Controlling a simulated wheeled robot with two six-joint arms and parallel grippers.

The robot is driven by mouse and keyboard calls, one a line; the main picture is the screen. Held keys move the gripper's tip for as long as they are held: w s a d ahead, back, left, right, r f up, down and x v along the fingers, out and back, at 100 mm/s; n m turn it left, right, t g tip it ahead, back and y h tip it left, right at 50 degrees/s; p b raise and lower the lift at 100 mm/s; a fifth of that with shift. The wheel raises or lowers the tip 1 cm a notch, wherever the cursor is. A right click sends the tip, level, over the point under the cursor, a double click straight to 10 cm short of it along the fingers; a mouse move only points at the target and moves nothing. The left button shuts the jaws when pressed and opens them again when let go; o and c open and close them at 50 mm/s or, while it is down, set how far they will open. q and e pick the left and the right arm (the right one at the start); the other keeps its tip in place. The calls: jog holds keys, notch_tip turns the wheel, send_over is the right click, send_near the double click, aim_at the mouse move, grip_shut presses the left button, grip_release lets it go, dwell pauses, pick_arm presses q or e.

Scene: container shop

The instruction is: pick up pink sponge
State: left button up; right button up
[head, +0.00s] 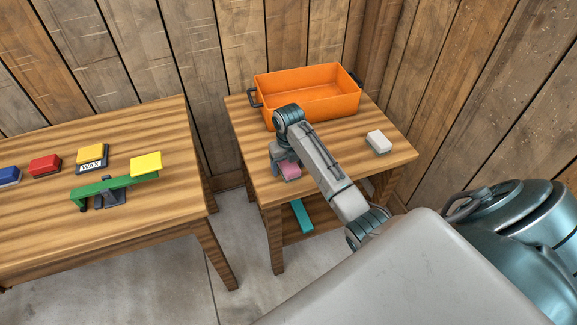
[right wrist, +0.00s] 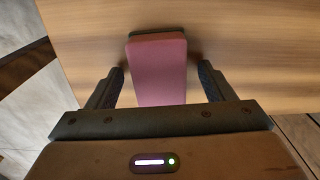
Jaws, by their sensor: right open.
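The pink sponge (head: 291,171) lies on the right-hand wooden table, near its left front edge; my right gripper hides part of it in the head view. In the right wrist view the pink sponge (right wrist: 158,68) has a dark far edge and sits between the two fingers. My right gripper (head: 282,160) is open, with one finger on each side of the sponge (right wrist: 160,85). A gap shows on both sides, so the fingers look apart from it. My left gripper is not in view.
An orange crate (head: 335,99) stands at the back of this table (head: 250,125). A white block (head: 378,142) lies to the right. A teal item (head: 301,216) is on the shelf below. The left table (head: 150,210) holds coloured blocks and a green balance (head: 110,186).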

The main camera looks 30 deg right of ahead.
aim_at(289, 164)
jog(key=c, duration=1)
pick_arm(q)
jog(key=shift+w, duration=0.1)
pick_arm(e)
jog(key=shift+c, duration=0.2)
jog(key=shift+r, duration=0.1)
